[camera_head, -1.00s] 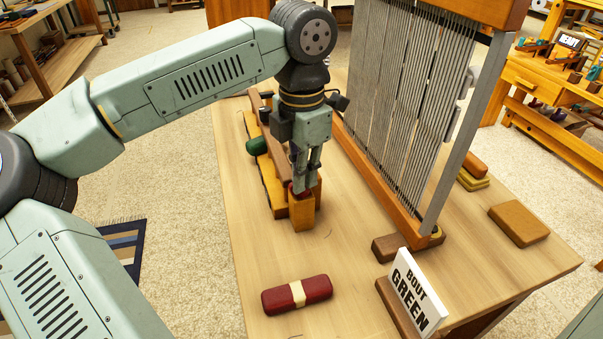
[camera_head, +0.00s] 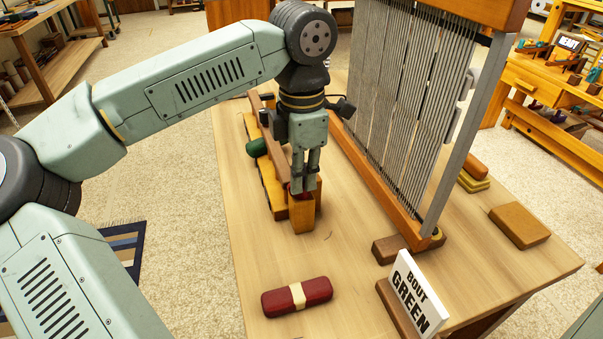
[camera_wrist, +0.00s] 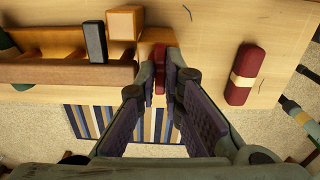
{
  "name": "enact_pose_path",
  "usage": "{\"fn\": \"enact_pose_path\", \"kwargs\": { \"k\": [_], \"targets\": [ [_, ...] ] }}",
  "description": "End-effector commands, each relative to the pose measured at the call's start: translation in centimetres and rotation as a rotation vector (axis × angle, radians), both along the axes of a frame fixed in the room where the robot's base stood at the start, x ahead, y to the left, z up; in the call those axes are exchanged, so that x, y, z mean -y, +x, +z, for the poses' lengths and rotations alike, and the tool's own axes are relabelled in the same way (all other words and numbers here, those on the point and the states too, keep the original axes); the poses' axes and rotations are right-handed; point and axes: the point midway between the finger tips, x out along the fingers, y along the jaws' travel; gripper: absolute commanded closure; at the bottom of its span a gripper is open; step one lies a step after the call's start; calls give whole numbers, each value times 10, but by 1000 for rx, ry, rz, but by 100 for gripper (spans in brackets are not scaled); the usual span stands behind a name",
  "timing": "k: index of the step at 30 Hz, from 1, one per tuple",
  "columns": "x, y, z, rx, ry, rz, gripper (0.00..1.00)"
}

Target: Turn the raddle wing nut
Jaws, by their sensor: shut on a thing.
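The raddle (camera_head: 274,188), a long wooden bar with a yellow-orange base, lies on the table left of the upright frame; it also shows in the wrist view (camera_wrist: 70,73). At its near end is a small dark red wing nut (camera_wrist: 159,58) above a wooden block (camera_head: 303,216). My gripper (camera_head: 304,187) points straight down over this end. In the wrist view my gripper (camera_wrist: 160,72) has its fingertips on both sides of the red wing nut, shut on it. In the head view the fingers mostly hide the nut.
A tall frame of grey strands (camera_head: 410,110) stands just right of my gripper. A red roll with a cream band (camera_head: 297,296) lies at the near side. A sign reading "BOUT GREEN" (camera_head: 415,292) stands right. A green object (camera_head: 257,147) sits by the raddle's left side.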

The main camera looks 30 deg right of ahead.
Motion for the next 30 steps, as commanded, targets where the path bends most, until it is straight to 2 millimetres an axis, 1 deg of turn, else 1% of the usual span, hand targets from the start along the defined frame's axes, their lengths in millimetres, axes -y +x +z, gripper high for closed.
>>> {"fn": "enact_pose_path", "kwargs": {
  "k": [1,10,17,20,23,26,30],
  "targets": [
    [1,1,1,2,-4,1,91],
    [0,0,0,1,-2,1,72],
    [0,0,0,1,-1,1,72],
    [0,0,3,1,-1,1,72],
    [0,0,14,2,-1,2,72],
    [1,1,32,4,-3,2,72],
    [1,0,63,4,-2,3,72]
  ]
}}
